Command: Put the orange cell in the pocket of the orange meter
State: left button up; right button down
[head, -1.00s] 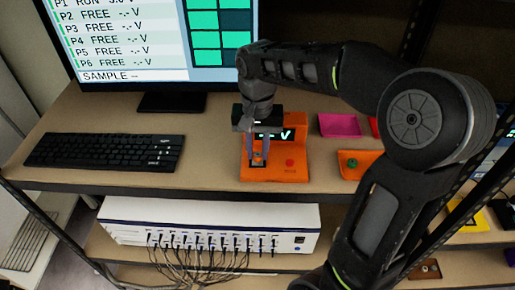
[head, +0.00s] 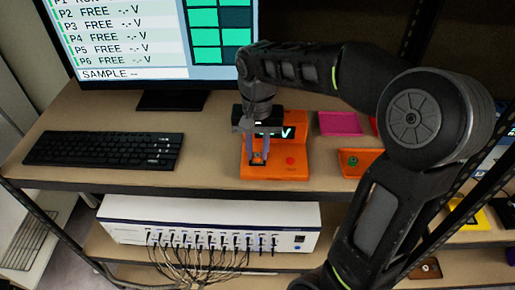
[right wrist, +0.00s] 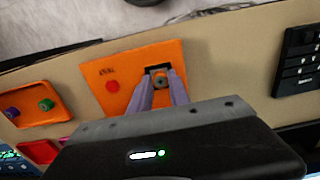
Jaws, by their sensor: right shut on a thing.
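The orange meter (head: 288,172) stands on the shelf, with a lit display at its back and a red button on its top; it also shows in the right wrist view (right wrist: 125,100). My right gripper (head: 258,160) points down over the left part of the meter, at its dark pocket (right wrist: 152,69). In the right wrist view, the fingertips (right wrist: 160,84) are shut on a small round cell (right wrist: 161,79) with a greyish end. The cell is at the pocket opening; how deep it sits is hard to tell. My left gripper is out of view.
A black keyboard (head: 103,149) and a monitor (head: 150,74) are at the left. An orange tray (head: 375,165) holding small cells and a magenta tray (head: 340,123) are right of the meter. The shelf's front edge runs close before the meter. A white cabled box (head: 210,222) sits below.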

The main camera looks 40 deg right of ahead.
aim_at(258, 155)
jog(key=shift+f, duration=0.15)
jog(key=c, duration=1.1)
grip_release()
jog(key=shift+c, duration=0.2)
notch_tip(258, 155, up, 8)
